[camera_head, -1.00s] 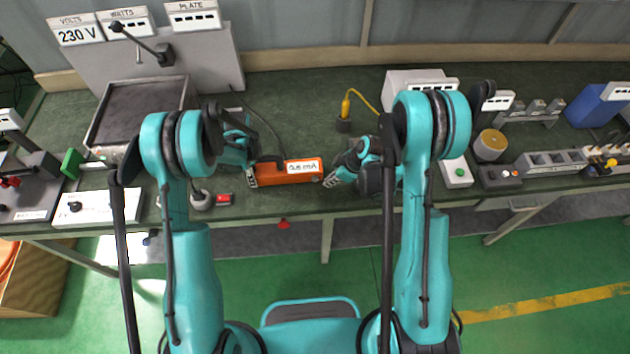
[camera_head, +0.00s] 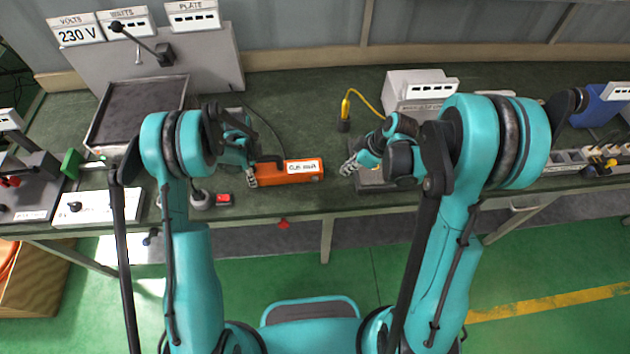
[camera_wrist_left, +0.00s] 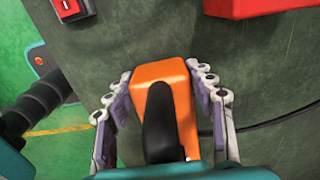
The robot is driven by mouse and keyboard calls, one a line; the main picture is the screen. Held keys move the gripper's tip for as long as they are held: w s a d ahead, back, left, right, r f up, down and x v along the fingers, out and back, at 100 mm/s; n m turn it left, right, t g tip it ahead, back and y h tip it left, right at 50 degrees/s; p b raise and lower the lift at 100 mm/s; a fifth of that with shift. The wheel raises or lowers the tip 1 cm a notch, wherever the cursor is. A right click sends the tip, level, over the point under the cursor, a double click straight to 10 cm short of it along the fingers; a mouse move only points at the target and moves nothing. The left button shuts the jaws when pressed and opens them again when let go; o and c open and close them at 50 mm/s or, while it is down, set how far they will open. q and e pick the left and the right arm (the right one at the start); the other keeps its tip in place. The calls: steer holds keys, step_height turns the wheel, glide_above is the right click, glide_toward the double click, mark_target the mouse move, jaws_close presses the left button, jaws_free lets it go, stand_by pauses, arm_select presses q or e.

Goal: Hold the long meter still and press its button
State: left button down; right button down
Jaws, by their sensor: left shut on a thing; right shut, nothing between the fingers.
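The long meter (camera_head: 300,170) is an orange bar with a white display near its right end, lying on the dark green bench in the head view. My left gripper (camera_head: 252,174) is shut on its left part. In the left wrist view the fingers lie on both sides of the orange body (camera_wrist_left: 163,72), with a black handle (camera_wrist_left: 160,125) along its top. The display text is too blurred to read surely, and I cannot make out the button. My right gripper (camera_head: 347,168) is shut and empty, to the right of the meter and apart from it.
A yellow-cabled probe (camera_head: 345,110) stands behind my right gripper. A grey box (camera_head: 418,88) is further back. A round grey item (camera_head: 201,200) and a small red block (camera_head: 224,199) lie left of the meter. A hot plate tray (camera_head: 138,105) stands at the left.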

stand_by(0.4)
arm_select(q)
steer(key=c, duration=0.5)
jaws_free()
step_height(320, 180, up, 11)
steer(key=shift+r, duration=0.7)
steer(key=s+a+r+n+t+b, duration=0.1)
steer(key=s+r+n+t+b, duration=0.2)
steer(key=s+r+n+b, duration=0.45)
steer(key=s+n+t+b, duration=0.1)
steer(key=s+n, duration=0.2)
steer(key=s, duration=0.2)
steer(key=s+a+f+n+t+b, duration=0.1)
steer(key=s+n+b, duration=0.1)
steer(key=s+n, duration=0.2)
steer(key=s+f+n+t+b, duration=0.1)
steer(key=s+n+t, duration=0.1)
steer(key=s, duration=0.6)
steer(key=shift+a+n, duration=0.2)
steer(key=shift+n, duration=0.55)
arm_select(e)
steer(key=s+d+r+m+t+h, duration=0.1)
steer(key=s+r+m+t+h, duration=0.1)
steer(key=s+m, duration=0.4)
steer(key=s+d+r+m+t+h, duration=0.2)
steer(key=s+r+m+t, duration=0.1)
steer(key=s+m, duration=0.4)
steer(key=s+r, duration=0.1)
steer(key=s, duration=0.2)
steer(key=shift+h, duration=0.4)
